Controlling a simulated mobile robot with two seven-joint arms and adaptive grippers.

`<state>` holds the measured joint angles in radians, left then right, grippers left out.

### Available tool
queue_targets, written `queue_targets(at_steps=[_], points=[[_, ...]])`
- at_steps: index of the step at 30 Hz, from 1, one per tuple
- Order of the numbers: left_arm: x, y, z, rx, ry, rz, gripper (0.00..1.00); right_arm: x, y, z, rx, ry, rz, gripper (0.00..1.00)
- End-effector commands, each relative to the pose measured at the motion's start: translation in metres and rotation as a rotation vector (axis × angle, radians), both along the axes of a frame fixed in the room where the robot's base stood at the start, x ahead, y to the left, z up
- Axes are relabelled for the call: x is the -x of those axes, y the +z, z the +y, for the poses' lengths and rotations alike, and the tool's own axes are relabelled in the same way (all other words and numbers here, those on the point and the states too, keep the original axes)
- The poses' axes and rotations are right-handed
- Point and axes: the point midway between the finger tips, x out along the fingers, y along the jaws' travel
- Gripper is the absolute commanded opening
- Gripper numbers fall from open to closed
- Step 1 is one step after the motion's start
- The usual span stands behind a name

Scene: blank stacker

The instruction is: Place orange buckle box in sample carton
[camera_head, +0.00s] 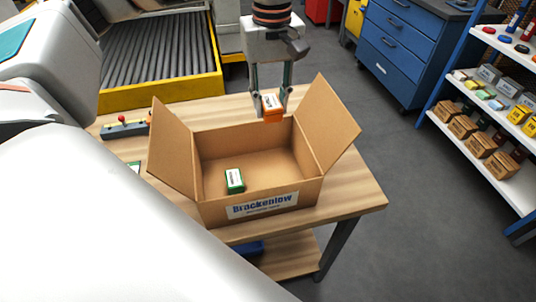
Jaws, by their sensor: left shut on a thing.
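The orange buckle box (272,115), with a white label on its upper side, is held between the fingers of my left gripper (271,103). The gripper points down and is shut on it. The open sample carton (262,206), brown cardboard with "Brackenlow" on its front label, stands on the wooden table with side flaps spread. The orange box shows at the carton's far rim; whether it is over the opening or just behind it I cannot tell. A small green and white box (235,180) lies inside the carton. My right gripper is not in view.
The wooden table (352,195) has bare surface right of the carton. A small device with a red knob (124,127) sits at its left. A yellow-framed roller conveyor (160,91) is behind. A blue drawer cabinet (397,50) and stocked shelves (502,120) stand right.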

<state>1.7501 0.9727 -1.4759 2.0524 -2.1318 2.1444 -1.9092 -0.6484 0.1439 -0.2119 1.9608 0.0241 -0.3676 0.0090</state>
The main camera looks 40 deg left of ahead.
Motion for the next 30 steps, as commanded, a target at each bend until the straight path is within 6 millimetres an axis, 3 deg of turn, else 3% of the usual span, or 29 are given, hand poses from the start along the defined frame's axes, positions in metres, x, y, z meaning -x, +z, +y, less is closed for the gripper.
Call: queue_targets(at_steps=[6,15,26,30], points=[[0.002,-0.056,0.000,0.000,-0.004,0.009,0.02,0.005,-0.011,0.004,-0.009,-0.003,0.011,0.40],[0.001,-0.124,0.000,0.000,-0.004,0.006,0.02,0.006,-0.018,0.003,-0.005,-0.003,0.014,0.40],[0.000,-0.154,0.000,-0.001,-0.004,0.002,0.02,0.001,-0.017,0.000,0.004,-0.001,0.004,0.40],[0.001,-0.175,0.000,0.001,-0.005,0.006,0.02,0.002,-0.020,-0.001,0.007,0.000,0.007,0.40]])
